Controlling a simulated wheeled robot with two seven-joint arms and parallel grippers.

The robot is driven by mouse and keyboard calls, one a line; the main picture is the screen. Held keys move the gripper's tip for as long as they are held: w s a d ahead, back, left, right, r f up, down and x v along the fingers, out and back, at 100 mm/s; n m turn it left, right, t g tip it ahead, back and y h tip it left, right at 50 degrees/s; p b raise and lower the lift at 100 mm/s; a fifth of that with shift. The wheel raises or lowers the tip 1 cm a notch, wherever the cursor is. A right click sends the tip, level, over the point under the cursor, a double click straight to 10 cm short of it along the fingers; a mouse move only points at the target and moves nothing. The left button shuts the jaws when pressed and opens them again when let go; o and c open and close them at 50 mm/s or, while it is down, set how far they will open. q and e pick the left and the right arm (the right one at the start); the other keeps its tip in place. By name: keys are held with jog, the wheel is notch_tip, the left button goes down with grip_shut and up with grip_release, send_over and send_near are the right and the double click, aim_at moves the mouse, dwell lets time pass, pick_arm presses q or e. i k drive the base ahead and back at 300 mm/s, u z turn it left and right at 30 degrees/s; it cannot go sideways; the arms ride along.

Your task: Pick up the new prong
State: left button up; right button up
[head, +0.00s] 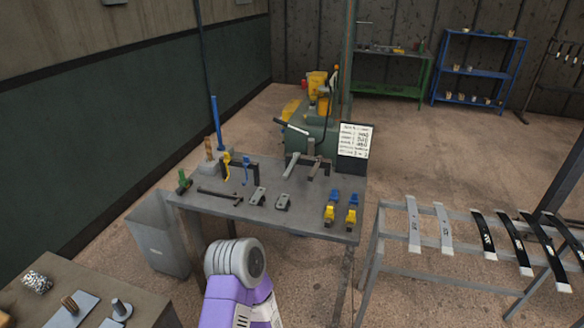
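I cannot tell for certain which thing is the new prong. Long curved strips lie side by side on a metal rack at the right: two bare silver ones (444,230) at its left end, then several black ones (513,238) with white markings. Small metal parts (258,196) and a dark bar (220,195) lie on the grey workbench (300,222) in the middle. A purple arm of mine with a grey round joint rises at the bottom centre, in front of the workbench. Neither gripper shows.
A grey bin (158,237) stands left of the workbench. A low table (140,300) with small parts is at the bottom left. The metal rack (440,272) stands close to the workbench's right side. A green machine (312,135) stands behind the workbench. Open floor (420,150) lies beyond.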

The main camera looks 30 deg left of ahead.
aim_at(296, 156)
jog(key=u, duration=0.8)
jog(key=i, duration=0.75)
jog(key=u, duration=0.7)
